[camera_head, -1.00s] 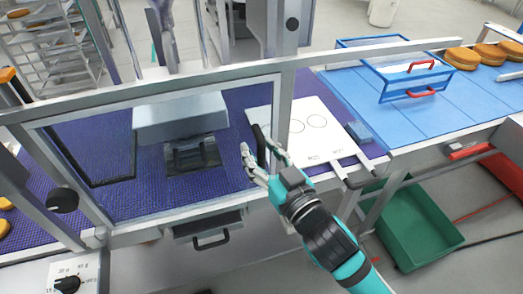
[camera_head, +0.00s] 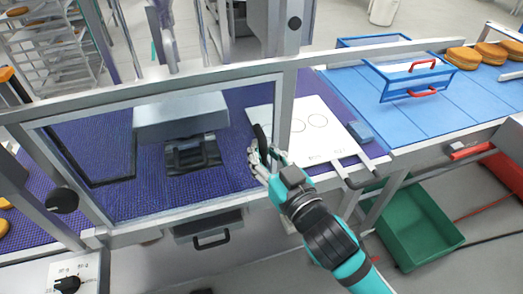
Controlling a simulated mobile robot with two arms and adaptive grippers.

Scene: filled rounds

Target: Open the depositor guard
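The depositor guard (camera_head: 281,110) is a metal-framed clear panel in front of the purple belt, and it stands closed across the opening. Its black upright handle (camera_head: 261,140) is on the right side of the frame. My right gripper (camera_head: 266,158) is at the lower part of this handle, with its fingers drawn in around it. The fingers hide the handle's lower end. My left gripper is not in view.
Behind the panel is a grey depositor box (camera_head: 180,115) over the purple belt (camera_head: 130,195). A white plate (camera_head: 325,125) lies right of the handle. A blue guard with red handles (camera_head: 412,80) stands farther right. A green crate (camera_head: 415,225) is on the floor.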

